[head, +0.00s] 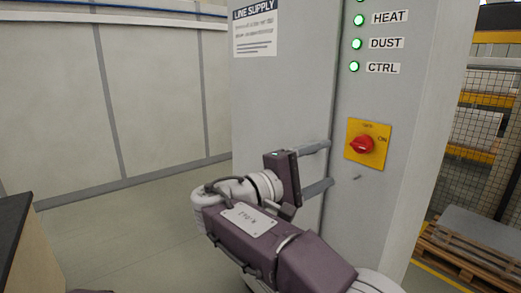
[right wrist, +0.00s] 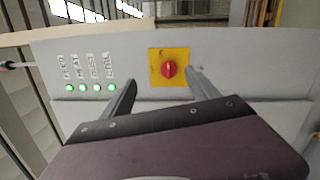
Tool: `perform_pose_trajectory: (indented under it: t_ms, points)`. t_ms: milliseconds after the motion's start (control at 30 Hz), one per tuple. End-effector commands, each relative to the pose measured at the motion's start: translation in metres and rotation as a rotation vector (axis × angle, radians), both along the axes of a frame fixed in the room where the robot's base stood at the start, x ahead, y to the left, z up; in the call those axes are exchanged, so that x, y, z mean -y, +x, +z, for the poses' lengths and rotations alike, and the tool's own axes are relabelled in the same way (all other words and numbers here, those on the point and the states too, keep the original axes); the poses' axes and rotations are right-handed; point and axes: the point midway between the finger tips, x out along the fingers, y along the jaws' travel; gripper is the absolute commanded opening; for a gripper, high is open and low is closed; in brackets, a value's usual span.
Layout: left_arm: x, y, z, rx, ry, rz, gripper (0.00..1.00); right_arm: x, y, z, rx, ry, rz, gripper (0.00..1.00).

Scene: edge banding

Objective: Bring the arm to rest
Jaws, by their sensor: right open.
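My right gripper (head: 330,163) is open and empty in front of the grey cabinet (head: 285,100). Its two fingers point at the cabinet front, left of the red rotary switch (head: 361,145) on its yellow plate (head: 382,157). In the right wrist view the switch (right wrist: 169,70) shows between the spread fingers (right wrist: 160,76), beyond their tips, with no finger on it. In the head view its handle seems to lie roughly level, towards the ON mark. Whether the fingertips touch the cabinet is unclear. My left gripper is out of view.
Green lamps (head: 354,67) glow beside labels including HEAT, DUST and CTRL. A pallet (head: 460,255) and mesh fence (head: 480,120) stand at the right. A dark-topped bench (head: 12,230) is at the left edge. Open floor (head: 130,230) lies left of my arm.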

Motion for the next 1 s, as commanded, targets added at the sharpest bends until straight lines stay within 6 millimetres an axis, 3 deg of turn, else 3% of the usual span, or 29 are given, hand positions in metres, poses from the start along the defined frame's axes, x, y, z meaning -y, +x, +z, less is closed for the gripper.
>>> perform_pose_trajectory:
  t_ms: [167, 333, 467, 567, 600, 700, 800, 900, 1000]
  points:
    - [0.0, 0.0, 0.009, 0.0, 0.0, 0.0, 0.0, 0.053, -0.005, 0.007, -0.024, 0.004, -0.113, 0.69]
    - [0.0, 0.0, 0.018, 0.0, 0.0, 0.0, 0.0, 0.115, -0.016, -0.023, -0.159, 0.064, -0.222, 0.69]
    - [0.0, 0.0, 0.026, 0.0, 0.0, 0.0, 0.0, 0.161, -0.033, -0.076, -0.321, 0.188, -0.278, 0.69]
    - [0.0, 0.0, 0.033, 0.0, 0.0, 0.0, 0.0, 0.19, -0.063, -0.14, -0.464, 0.369, -0.316, 0.69]
    - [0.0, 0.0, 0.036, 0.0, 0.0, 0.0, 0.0, 0.196, -0.081, -0.171, -0.516, 0.469, -0.332, 0.69]
    - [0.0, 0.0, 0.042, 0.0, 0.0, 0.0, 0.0, 0.188, -0.134, -0.25, -0.605, 0.768, -0.376, 0.69]
    - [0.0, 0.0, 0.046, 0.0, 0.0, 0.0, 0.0, 0.151, -0.184, -0.316, -0.6, 1.1, -0.434, 0.69]
    - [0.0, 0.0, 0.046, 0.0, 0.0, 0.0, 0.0, 0.099, -0.215, -0.364, -0.507, 1.4, -0.491, 0.69]
    - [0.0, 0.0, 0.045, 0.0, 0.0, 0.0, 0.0, 0.062, -0.219, -0.388, -0.364, 1.601, -0.532, 0.69]
